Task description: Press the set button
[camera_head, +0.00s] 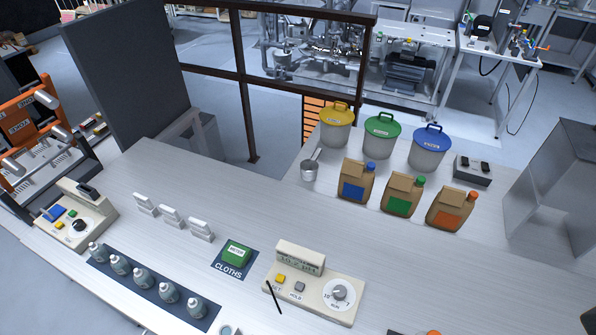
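A cream control box (318,299) stands on the near middle of the counter. It has a raised display (298,261), a yellow button (280,279), a grey button (300,287) marked HOLD, and a round white dial (340,292) with a grey knob. The label below the yellow button is partly covered by a thin black stick-like thing (273,297), so I cannot read all of it. I cannot tell what the stick is or whether it touches the box. Neither of my grippers is in view.
Left of the box lie a green block on a CLOTHS mat (220,267) and several bottles on a dark strip (205,323). A second control box (95,216) stands far left. Bags (357,171), lidded buckets (378,146) and a scoop (309,171) stand behind.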

